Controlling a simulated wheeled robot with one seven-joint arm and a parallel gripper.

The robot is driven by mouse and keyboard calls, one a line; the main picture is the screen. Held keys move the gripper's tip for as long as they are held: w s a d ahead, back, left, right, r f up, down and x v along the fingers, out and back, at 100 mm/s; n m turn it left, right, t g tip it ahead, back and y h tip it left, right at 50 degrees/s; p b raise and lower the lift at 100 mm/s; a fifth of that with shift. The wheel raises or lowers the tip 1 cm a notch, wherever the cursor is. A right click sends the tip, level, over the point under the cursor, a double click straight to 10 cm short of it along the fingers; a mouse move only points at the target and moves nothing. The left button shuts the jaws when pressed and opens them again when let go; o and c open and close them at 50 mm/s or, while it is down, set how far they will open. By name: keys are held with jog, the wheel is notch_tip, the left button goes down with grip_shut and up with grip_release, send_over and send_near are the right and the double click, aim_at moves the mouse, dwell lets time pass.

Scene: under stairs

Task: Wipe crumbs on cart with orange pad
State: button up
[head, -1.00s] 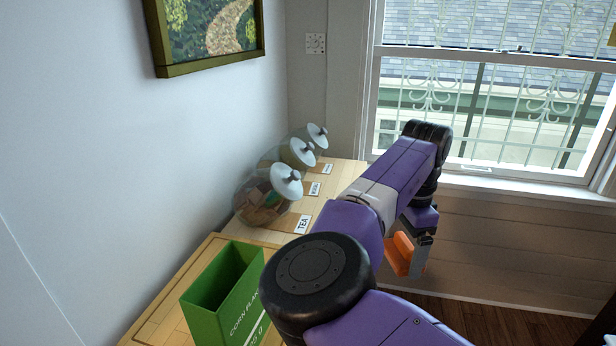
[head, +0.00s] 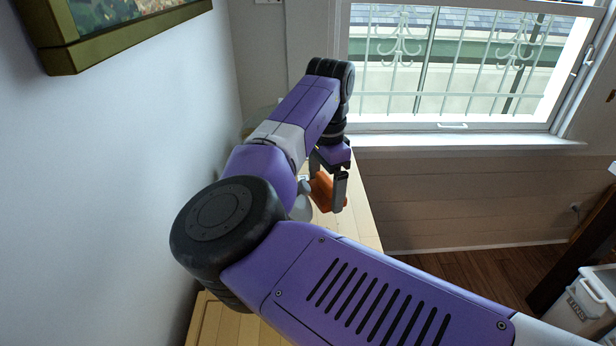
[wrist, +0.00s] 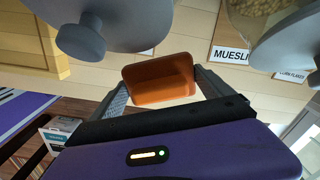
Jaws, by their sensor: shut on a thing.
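The orange pad (head: 322,190) is a flat block held between the fingers of my gripper (head: 329,187). In the wrist view the pad (wrist: 158,78) sits between the two grey fingers (wrist: 160,88). In the head view the gripper is over the light wooden top (head: 362,222), near its right edge. I cannot tell whether the pad touches the wood. No crumbs can be made out. My arm hides much of the wooden top.
Jars with grey knobbed lids (wrist: 95,28) stand close around the pad, with a "MUESLI" label (wrist: 230,55) beside one. The wall is close on the left. A white bin (head: 590,300) stands on the floor at the right.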

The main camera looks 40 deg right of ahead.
jog(key=shift+w+f, duration=0.1)
jog(key=shift+f, duration=0.05)
jog(key=b, duration=0.7)
send_over(324, 222)
notch_tip(324, 222, down, 6)
jog(key=shift+w+r, duration=0.1)
jog(key=shift+r, duration=0.1)
jog(key=shift+f, duration=1.15)
dwell(0.4)
